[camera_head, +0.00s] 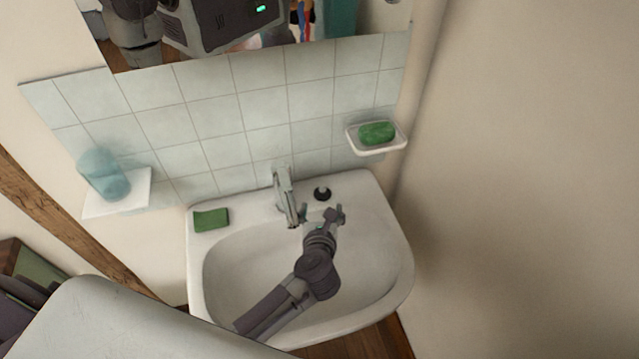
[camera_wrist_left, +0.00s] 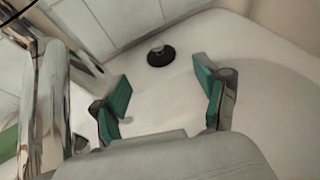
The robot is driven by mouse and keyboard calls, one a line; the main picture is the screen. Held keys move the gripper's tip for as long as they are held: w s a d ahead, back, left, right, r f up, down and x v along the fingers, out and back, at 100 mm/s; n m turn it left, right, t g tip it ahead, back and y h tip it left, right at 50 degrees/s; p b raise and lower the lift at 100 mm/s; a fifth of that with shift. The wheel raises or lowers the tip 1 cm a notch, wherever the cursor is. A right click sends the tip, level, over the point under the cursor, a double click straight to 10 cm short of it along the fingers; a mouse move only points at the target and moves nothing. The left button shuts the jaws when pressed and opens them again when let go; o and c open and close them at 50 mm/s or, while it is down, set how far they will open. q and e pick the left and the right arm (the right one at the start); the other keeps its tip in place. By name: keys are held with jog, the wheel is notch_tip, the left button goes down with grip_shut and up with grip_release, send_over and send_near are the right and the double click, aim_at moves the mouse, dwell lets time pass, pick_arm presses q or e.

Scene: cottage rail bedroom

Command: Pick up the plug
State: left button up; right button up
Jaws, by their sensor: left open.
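My left gripper (camera_head: 322,214) reaches over the basin, close in front of the plug. In the left wrist view the plug (camera_wrist_left: 160,55) lies beyond the green-padded fingertips, roughly between their lines. The left gripper (camera_wrist_left: 166,92) is open and empty, and does not touch the plug. My right gripper does not show.
The chrome tap (camera_wrist_left: 42,105) stands close to the gripper's left side. A green sponge (camera_head: 211,219) lies on the ledge's left end. A soap dish (camera_head: 401,146) with green soap (camera_head: 377,132) hangs on the tiled wall. A blue tumbler (camera_head: 104,176) stands on a small shelf at left.

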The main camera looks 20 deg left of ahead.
aim_at(322, 192)
pick_arm(q)
jog(key=x, duration=0.2)
jog(key=shift+w+a+r+p, duration=0.1)
jog(key=shift+w+a+p, duration=0.1)
jog(key=shift+w+p, duration=0.15)
jog(key=shift+w, duration=0.4)
jog(key=p+x, duration=0.1)
jog(key=x, duration=0.2)
jog(key=shift+w+a, duration=0.1)
jog(key=shift+w, duration=0.25)
jog(key=shift+w+a+f, duration=0.15)
jog(key=shift+w+f, duration=0.05)
jog(key=shift+w, duration=0.15)
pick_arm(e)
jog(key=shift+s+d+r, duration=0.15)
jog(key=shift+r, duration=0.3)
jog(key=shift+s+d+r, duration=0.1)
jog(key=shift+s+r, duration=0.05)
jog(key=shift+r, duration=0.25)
pick_arm(q)
jog(key=c, duration=1.1)
jog(key=shift+c, duration=0.2)
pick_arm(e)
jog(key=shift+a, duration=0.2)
